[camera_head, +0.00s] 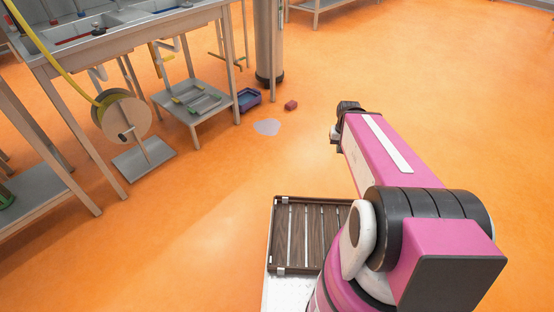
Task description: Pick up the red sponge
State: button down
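A small red block-shaped thing, which looks like the red sponge (291,105), lies on the orange floor near the top middle of the head view. It is right of a purple and blue bin and near a grey column. My arm is pink and black and reaches up from the lower right. The dark end of the arm, where my gripper (345,107) is, lies to the right of the sponge in the picture and apart from it. The fingers cannot be made out, so I cannot see whether they are open or shut.
A pale puddle-like patch (267,127) is on the floor just in front of the sponge. The purple and blue bin (249,99) stands beside a low shelf (193,103) under a metal sink table (110,35). A hose reel (124,118) stands at left. Floor at right is open.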

aim_at(292, 104)
jog(key=i+j+z, duration=0.15)
jog(key=i+j, duration=0.6)
jog(key=i, duration=0.15)
jog(key=i+j+z, duration=0.2)
jog(key=i+j, duration=0.65)
jog(key=i+j+z, duration=0.15)
jog(key=i+j, duration=0.65)
jog(key=j, duration=0.2)
